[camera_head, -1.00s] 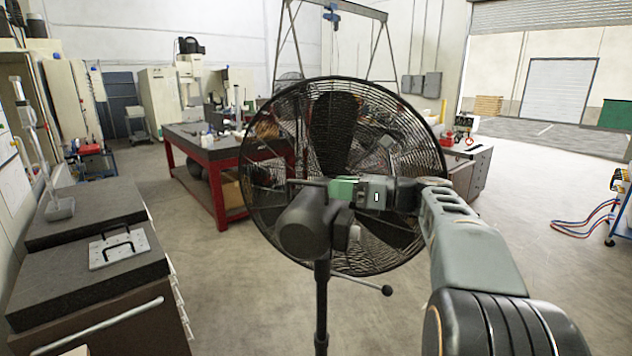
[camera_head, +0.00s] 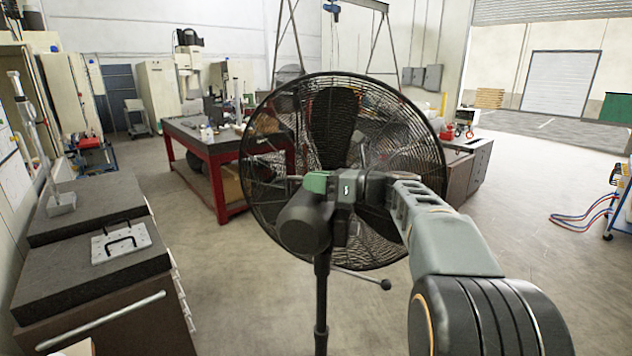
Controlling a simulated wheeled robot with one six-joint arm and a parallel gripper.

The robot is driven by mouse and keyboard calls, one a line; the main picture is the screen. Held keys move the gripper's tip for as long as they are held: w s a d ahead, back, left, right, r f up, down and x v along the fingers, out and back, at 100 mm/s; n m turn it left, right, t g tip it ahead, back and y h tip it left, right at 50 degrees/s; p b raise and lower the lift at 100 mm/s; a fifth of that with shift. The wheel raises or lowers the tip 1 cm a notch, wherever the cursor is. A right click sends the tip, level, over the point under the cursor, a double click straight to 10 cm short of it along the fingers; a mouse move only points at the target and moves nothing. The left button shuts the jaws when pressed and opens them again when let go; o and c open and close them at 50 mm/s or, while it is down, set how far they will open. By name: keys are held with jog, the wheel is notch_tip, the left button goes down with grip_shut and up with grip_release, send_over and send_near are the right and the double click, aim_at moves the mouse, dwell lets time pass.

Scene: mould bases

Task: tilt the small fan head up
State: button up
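The black pedestal fan stands in the middle of the head view with its back to me. Its round wire cage (camera_head: 410,130) is close to upright, and its dark motor housing (camera_head: 304,224) sits at the lower left of the cage, on top of the pole (camera_head: 321,305). My gripper (camera_head: 312,183), with a green part at its end, comes in from the right and lies just above the motor housing. Its fingers are small and partly hidden against the fan. I cannot tell whether they touch it, or whether they are open or shut.
A red-framed table (camera_head: 220,185) stands behind the fan on the left. A dark-topped bench (camera_head: 65,290) with a plate and handle is at the near left. A thin rod with a knob (camera_head: 385,284) sticks out below the cage.

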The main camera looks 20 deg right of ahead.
aim_at(307, 214)
grip_shut()
jog(key=shift+s+a+f+b, duration=0.1)
jog(key=shift+f+b, duration=0.25)
jog(key=shift+b, duration=0.05)
jog(key=s+a+f+n+b, duration=0.1)
jog(key=b, duration=0.1)
jog(key=s+f+b, duration=0.1)
jog(key=b, duration=0.1)
jog(key=s+a+f+n+b, duration=0.1)
jog(key=f+b, duration=0.1)
jog(key=shift+s+a+n, duration=0.3)
jog(key=shift+s+a, duration=0.05)
jog(key=shift+s, duration=0.05)
jog(key=shift+s+a+f+n+b, duration=0.25)
jog(key=shift+s+a+n+b, duration=0.15)
jog(key=shift+s+b, duration=0.15)
jog(key=shift+r, duration=0.1)
